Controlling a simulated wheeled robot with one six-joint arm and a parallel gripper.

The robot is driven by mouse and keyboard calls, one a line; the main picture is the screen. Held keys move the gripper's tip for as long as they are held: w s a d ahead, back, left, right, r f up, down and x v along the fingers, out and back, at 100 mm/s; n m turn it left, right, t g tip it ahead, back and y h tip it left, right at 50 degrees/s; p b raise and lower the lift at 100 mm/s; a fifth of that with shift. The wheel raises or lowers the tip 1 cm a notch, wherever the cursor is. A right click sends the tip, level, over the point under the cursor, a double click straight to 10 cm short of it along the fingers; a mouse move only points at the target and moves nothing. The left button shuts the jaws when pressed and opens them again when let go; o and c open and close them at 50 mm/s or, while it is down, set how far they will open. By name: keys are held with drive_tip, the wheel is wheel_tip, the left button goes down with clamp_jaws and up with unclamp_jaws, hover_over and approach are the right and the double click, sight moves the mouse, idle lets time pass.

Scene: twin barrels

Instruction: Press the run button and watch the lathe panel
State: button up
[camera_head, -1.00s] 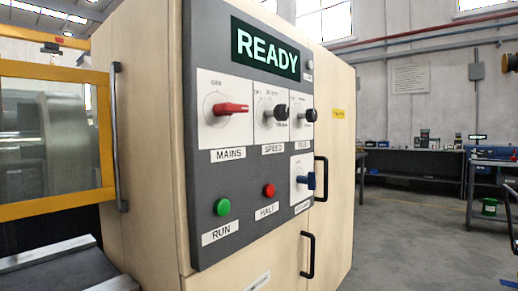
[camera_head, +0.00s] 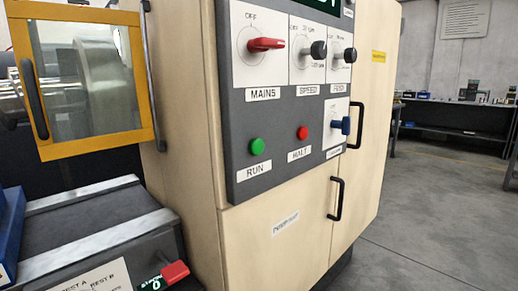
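The lathe panel (camera_head: 285,125) is a dark grey plate on a cream cabinet. The green run button (camera_head: 257,146) sits at its lower left above a RUN label, and the red halt button (camera_head: 302,132) is to its right. Above are the red mains switch (camera_head: 265,44), the black speed knob (camera_head: 318,50) and another black knob (camera_head: 350,55). A blue switch (camera_head: 341,125) is at the lower right. The display (camera_head: 323,4) is mostly cut off by the top edge, so its word cannot be read now. My gripper is not in view.
The cream cabinet (camera_head: 287,260) has black handles on its right. A yellow-framed window guard (camera_head: 140,147) stands left. At lower left are a grey bed with metal rails (camera_head: 95,190), a blue box (camera_head: 8,225) and a red handle (camera_head: 174,272). Floor at right (camera_head: 430,220) is clear.

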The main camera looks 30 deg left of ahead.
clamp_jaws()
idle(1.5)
